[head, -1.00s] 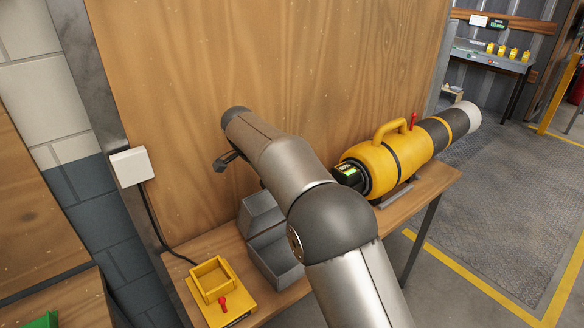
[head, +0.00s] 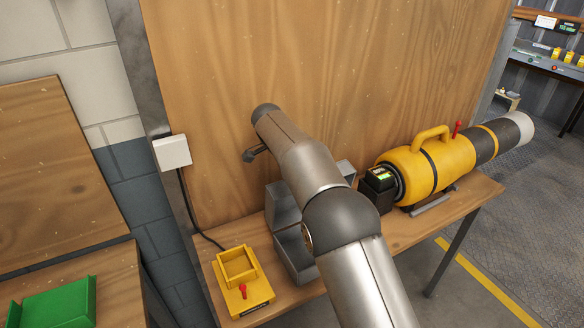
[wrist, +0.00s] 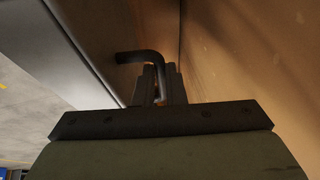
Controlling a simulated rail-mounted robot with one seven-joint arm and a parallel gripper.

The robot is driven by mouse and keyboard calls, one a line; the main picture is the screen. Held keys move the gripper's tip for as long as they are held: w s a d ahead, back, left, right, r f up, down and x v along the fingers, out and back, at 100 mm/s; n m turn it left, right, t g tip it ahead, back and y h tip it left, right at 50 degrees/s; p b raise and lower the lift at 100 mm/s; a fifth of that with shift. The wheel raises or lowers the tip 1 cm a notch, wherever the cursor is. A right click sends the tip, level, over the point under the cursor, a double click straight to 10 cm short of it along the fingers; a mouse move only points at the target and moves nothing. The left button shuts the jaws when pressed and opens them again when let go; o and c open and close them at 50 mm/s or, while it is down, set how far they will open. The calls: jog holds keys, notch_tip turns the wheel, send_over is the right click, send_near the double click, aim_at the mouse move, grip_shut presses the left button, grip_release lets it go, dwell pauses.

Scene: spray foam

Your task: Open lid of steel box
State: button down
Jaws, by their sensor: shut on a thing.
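The grey steel box (head: 293,256) stands on the wooden bench, partly hidden behind my arm. Its interior shows, and its lid (head: 283,207) stands raised at the back, near the wooden panel. My gripper is hidden behind my arm in the head view. In the wrist view, the fingers of my gripper (wrist: 158,84) are closed around the end of a dark bent handle (wrist: 138,57). A smooth grey surface (wrist: 85,45), apparently the lid, lies to the left of the handle there.
A yellow charger-like tray with a red lever (head: 243,291) sits left of the box. A yellow cylindrical machine (head: 432,168) lies to the right on the bench. A tall wooden panel (head: 390,70) rises close behind. A green bin (head: 55,303) is at lower left.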

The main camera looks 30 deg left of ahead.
jog(key=c, duration=1.5)
grip_release()
jog(key=shift+w+a+r, duration=0.2)
jog(key=shift+a+r, duration=0.1)
jog(key=shift+a, duration=0.05)
jog(key=shift+f, duration=0.1)
jog(key=b+v, duration=0.1)
jog(key=v, duration=1.6)
jog(key=shift+s+d+r, duration=0.15)
jog(key=shift+r, duration=0.1)
